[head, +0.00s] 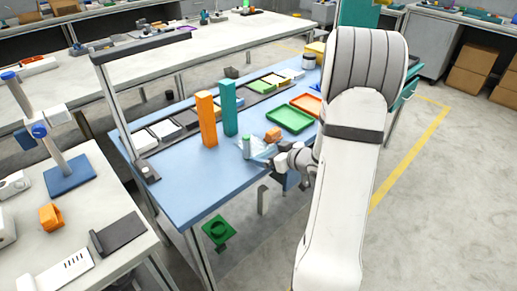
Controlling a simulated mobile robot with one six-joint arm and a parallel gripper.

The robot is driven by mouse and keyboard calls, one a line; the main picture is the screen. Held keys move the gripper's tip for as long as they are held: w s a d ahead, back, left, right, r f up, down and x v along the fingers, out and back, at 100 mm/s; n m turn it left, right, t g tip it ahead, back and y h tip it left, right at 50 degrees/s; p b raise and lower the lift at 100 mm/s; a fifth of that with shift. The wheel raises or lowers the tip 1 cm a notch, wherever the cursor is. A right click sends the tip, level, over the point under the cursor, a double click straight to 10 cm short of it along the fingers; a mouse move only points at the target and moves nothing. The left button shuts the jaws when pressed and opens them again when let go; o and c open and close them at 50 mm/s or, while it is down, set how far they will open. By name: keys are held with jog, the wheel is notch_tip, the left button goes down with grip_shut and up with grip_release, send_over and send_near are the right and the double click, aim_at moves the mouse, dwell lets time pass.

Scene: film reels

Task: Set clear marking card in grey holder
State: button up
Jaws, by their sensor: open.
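A pale, see-through sheet that may be the clear marking card (261,154) shows near the front edge of the blue table, beside a small green cylinder. My gripper (274,156) is open at the right of this sheet; its fingertips are small and partly hidden, and I cannot tell whether they touch it. The grey holder is not clear to me; a grey tray (163,130) in the row at the table's back left could be it.
An orange column (206,118) and a teal column (229,107) stand left of my gripper. A green tray (291,119) and an orange tray (308,104) lie behind it. The blue table (185,187) is clear at front left.

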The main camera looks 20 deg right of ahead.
jog(key=shift+w+a+f, duration=0.1)
jog(key=shift+w+a, duration=0.05)
jog(key=shift+w, duration=0.15)
jog(key=shift+c, duration=0.4)
jog(key=c, duration=1.1)
notch_tip(320, 180, up, 18)
jog(key=p, duration=0.4)
jog(key=shift+s+p, duration=0.1)
jog(key=shift+p, duration=0.3)
